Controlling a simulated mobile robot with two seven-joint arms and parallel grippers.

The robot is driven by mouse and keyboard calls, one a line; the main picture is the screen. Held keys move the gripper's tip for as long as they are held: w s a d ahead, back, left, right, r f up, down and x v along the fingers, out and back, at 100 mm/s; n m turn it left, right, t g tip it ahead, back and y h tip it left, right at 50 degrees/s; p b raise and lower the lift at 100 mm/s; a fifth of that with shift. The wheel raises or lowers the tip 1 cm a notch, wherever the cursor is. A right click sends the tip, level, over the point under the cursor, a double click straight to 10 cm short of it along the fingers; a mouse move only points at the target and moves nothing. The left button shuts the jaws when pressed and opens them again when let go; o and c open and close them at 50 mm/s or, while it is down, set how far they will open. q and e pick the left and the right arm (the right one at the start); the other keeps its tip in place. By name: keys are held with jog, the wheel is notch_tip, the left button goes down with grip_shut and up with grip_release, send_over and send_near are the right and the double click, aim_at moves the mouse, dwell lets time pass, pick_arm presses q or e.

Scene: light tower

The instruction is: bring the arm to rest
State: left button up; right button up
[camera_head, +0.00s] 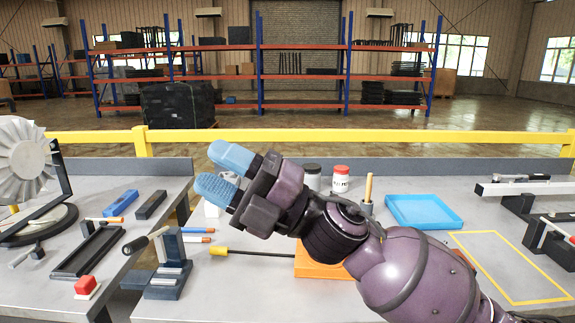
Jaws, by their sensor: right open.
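My right gripper (227,173) is raised above the middle workbench (215,300), at the end of my purple and black arm. Its two blue fingertips point to the upper left and stand apart with nothing between them. The arm comes in from the lower right and covers part of the bench, including most of an orange block or tray (312,263). My left gripper does not show.
A blue tray (425,226), a red-lidded jar (341,180) and a dark-lidded jar (312,177) stand behind the arm. A yellow-outlined area (510,268) is clear. A yellow rail (330,136) runs behind.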

jog(key=w+d+f+m+t+h, duration=0.3)
jog(key=w+d+f+m+t, duration=0.25)
jog(key=m+t, duration=0.7)
jog(key=d+f+m+t+h+p, duration=0.1)
jog(key=d+f+m+t+h, duration=0.1)
jog(key=d+f+m+h, duration=0.7)
jog(key=d+f+m+t+h+p, duration=0.1)
jog(key=d+f+m+t+h, duration=0.1)
jog(key=d+f+m+h, duration=0.75)
pick_arm(q)
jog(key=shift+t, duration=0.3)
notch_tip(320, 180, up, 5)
jog(key=p, duration=0.2)
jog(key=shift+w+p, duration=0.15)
jog(key=shift+p, duration=0.15)
pick_arm(e)
jog(key=s+d+f+m+g+h, duration=0.1)
jog(key=s+d+f, duration=0.4)
jog(key=s+f, duration=0.7)
jog(key=s+d+f+m+g+h, duration=0.1)
jog(key=s+d+f+m+g, duration=0.3)
jog(key=s+f, duration=0.9)
jog(key=shift+s+d+g, duration=0.85)
jog(key=shift+s+d, duration=0.2)
jog(key=shift+d, duration=0.2)
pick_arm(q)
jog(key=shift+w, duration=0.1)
